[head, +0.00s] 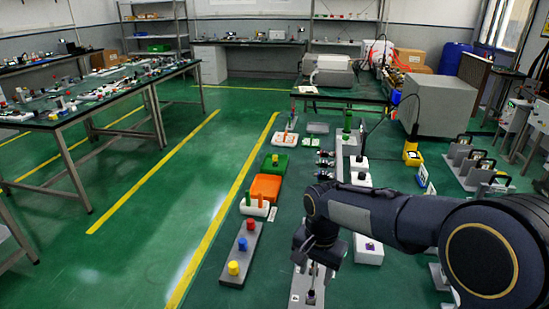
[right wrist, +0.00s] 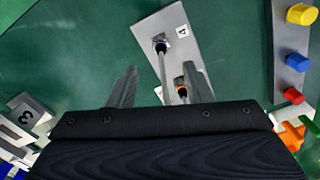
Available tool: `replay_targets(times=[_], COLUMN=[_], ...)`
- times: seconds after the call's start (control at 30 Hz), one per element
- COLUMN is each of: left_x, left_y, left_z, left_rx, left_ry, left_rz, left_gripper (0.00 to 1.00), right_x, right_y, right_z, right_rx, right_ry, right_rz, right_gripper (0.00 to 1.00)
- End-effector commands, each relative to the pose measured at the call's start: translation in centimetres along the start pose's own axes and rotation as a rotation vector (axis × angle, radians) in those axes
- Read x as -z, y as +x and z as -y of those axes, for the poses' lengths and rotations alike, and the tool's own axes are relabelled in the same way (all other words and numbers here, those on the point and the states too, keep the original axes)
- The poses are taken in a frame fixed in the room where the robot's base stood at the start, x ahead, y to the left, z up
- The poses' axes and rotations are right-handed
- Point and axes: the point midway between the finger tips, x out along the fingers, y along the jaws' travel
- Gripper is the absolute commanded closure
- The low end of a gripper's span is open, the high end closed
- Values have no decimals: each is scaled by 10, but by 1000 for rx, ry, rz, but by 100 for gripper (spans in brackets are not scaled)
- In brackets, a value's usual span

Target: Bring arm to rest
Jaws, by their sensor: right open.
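My right arm reaches in from the right in the head view, bent at the elbow. Its gripper (head: 313,268) points down over a grey plate (head: 298,285) on the green surface. In the right wrist view the two fingers of the gripper (right wrist: 160,72) are apart. The grey plate (right wrist: 188,52) shows beyond them, with a white tag and a dark-tipped connector (right wrist: 160,45). A thin light rod runs between the fingers in the picture; I cannot tell whether anything touches it. My left gripper is out of view.
A grey block with yellow, blue and red knobs (head: 240,255) lies left of the gripper. An orange tray (head: 266,188) and a green tray (head: 273,164) lie beyond it. A white box (head: 368,249) sits close under my right forearm. Green floor (head: 150,230) is clear at left.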

Motion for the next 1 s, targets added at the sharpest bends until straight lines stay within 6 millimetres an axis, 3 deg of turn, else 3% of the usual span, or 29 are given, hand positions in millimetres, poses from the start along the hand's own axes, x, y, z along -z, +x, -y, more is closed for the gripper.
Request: replay_targets(times=[0.23,0.4,0.53,0.73,1.0], left_x=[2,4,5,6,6], left_y=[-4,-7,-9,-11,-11], left_z=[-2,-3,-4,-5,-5], left_rx=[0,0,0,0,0], left_ry=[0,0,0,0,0], left_rz=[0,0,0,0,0], left_gripper=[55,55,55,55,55], right_x=[-19,-56,-87,-121,-131], right_y=[-40,-66,-73,-68,-63], right_z=[-67,-123,-155,-180,-186], right_rx=[213,390,471,497,489], right_ry=[-102,-234,-335,-445,-486], right_rz=[49,-19,-130,-285,-339], right_gripper=[55,55,55,55,55])
